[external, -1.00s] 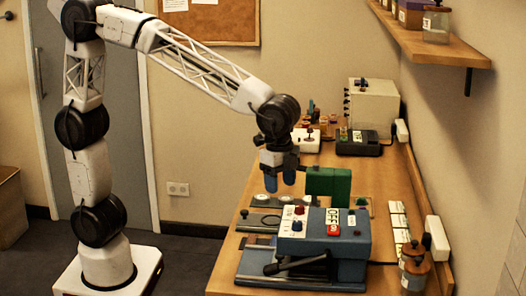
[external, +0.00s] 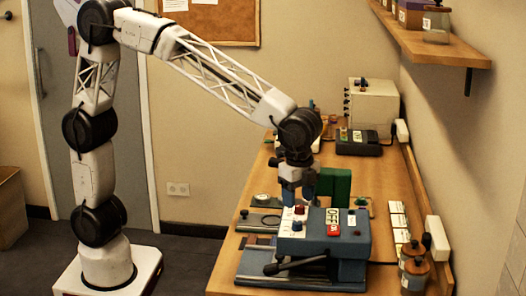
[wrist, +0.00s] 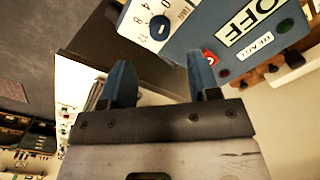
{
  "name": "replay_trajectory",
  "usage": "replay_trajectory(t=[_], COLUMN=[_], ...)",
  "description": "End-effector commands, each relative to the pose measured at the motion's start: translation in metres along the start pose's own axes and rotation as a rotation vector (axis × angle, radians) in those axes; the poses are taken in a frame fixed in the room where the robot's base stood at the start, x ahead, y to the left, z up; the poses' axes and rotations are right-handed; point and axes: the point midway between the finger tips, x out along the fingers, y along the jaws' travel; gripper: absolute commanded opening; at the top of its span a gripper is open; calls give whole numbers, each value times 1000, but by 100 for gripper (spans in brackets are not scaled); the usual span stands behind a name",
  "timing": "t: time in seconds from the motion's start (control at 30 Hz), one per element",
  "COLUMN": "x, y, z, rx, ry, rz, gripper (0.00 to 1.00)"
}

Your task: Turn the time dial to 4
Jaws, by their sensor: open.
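The blue-grey press machine (external: 352,248) stands on the table with a white dial panel on top. A red knob (external: 299,210) and a blue knob (external: 297,226) sit on that panel. The wrist view shows the blue knob (wrist: 160,27) on a white numbered scale at the top; 8 and 12 are legible, but its setting is unclear. My gripper (external: 298,196) is open and empty, pointing down just above the panel near the red knob. Its two blue fingers (wrist: 160,72) are apart with nothing between them, and the blue knob lies beyond them.
An OFF label (wrist: 250,20), a red part (wrist: 209,57) and a green button (wrist: 285,25) are near the fingers. A green block (external: 335,186) stands behind the machine. A black handle (external: 290,264) sticks out in front. Jars (external: 413,270) stand at right.

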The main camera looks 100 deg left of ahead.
Motion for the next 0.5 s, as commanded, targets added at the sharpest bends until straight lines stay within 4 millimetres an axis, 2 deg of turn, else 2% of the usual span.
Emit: replay_trajectory(t=[0.5], x=[56], y=[0], z=[0], rx=[0], ry=[-2], rz=[1], gripper=[56])
